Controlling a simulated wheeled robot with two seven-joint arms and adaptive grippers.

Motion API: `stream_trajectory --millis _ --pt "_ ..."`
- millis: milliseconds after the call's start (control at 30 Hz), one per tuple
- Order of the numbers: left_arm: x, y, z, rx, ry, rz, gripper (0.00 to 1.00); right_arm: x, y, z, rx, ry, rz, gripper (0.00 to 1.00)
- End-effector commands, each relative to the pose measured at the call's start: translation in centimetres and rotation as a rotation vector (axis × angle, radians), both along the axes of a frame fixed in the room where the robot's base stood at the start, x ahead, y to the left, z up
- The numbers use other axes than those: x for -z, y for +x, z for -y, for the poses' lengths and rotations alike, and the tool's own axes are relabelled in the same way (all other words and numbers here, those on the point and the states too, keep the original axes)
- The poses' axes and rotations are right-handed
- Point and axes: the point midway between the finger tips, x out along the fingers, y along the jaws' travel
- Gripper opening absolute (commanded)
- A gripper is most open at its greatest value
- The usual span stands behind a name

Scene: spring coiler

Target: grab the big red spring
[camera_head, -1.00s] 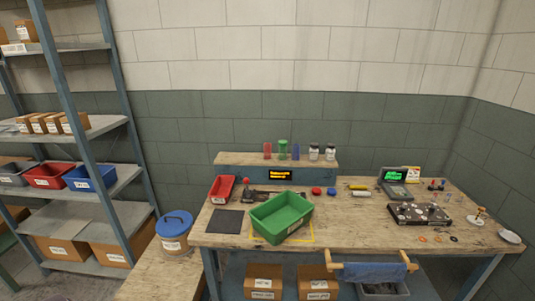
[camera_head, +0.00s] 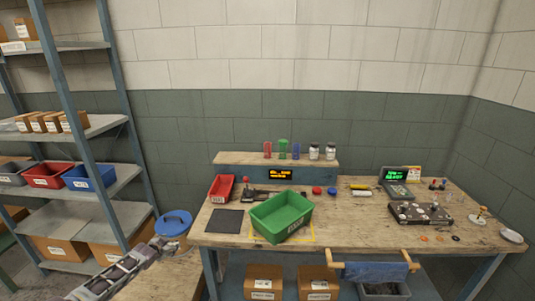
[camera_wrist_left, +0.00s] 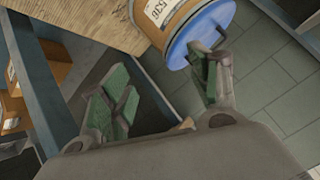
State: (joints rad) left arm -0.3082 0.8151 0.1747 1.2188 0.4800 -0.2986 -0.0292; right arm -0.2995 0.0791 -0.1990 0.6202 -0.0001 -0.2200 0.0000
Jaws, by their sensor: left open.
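A small red upright piece (camera_head: 267,149), which looks like the red spring, stands on the raised shelf at the back of the bench. A green one (camera_head: 283,148) and a blue one (camera_head: 296,151) stand to its right. At this size I cannot make out coils. My left gripper (camera_head: 168,245) is low at the left, in front of the blue-lidded bucket and far from the red piece. In the left wrist view my left gripper (camera_wrist_left: 163,88) has its green-padded fingers apart with nothing between them. My right gripper is not in view.
The blue-lidded bucket (camera_head: 174,222) stands left of the bench; it also shows close by in the left wrist view (camera_wrist_left: 165,25). A green bin (camera_head: 281,216) and a red bin (camera_head: 221,187) occupy the bench (camera_head: 350,235). Tall shelving (camera_head: 112,115) stands at the left.

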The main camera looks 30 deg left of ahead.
Motion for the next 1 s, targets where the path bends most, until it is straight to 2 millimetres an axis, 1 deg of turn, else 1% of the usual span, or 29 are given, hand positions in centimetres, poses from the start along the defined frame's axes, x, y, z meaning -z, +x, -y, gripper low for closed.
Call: stream_trajectory --millis 33,67,100,167,200,267,300,367,400,467,500,567,600,667,733,767,800,867,1000 --pt "-2.8 1.9 0.1 0.012 -0.006 0.041 0.61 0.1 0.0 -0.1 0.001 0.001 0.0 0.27" --pt "-4.3 2.9 0.2 0.018 -0.015 0.062 0.61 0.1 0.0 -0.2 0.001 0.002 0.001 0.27" --pt "-6.2 4.2 0.6 0.026 -0.026 0.09 0.61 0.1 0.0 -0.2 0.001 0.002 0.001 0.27" --pt "-9.1 6.0 1.3 0.041 -0.046 0.131 0.61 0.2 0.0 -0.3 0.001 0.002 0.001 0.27" --pt "-11.0 7.1 1.9 0.055 -0.059 0.156 0.61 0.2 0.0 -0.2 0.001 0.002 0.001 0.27" --pt "-13.8 8.7 2.9 0.077 -0.081 0.192 0.61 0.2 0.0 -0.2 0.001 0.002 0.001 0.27" --pt "-15.5 9.6 3.8 0.093 -0.098 0.213 0.61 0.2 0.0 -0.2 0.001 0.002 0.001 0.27" --pt "-18.1 10.9 5.1 0.12 -0.121 0.242 0.61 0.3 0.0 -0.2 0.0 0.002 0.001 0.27" --pt "-19.7 11.6 6.2 0.139 -0.139 0.26 0.61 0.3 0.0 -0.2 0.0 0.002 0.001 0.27" --pt "-22.0 12.6 7.8 0.169 -0.164 0.284 0.61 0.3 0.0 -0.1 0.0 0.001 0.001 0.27" --pt "-23.5 13.2 9.0 0.19 -0.184 0.298 0.61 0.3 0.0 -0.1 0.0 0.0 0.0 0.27" --pt "-25.5 13.9 10.8 0.223 -0.212 0.315 0.61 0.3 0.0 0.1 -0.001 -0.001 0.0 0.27" --pt "-26.8 14.4 12.1 0.248 -0.231 0.327 0.61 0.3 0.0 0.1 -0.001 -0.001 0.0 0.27" --pt "-28.5 14.8 14.1 0.284 -0.261 0.339 0.61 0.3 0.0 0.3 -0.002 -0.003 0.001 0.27" --pt "-30.4 15.2 16.5 0.329 -0.297 0.351 0.61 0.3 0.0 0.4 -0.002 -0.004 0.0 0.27" --pt "-31.2 15.3 17.5 0.349 -0.312 0.355 0.61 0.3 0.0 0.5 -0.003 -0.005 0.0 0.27" --pt "-32.2 15.3 18.9 0.377 -0.332 0.359 0.61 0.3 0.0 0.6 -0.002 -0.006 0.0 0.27" --pt "-33.4 15.3 21.1 0.418 -0.364 0.362 0.61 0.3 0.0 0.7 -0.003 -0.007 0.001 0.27" --pt "-36.0 14.8 26.0 0.518 -0.437 0.361 0.61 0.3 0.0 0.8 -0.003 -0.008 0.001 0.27"
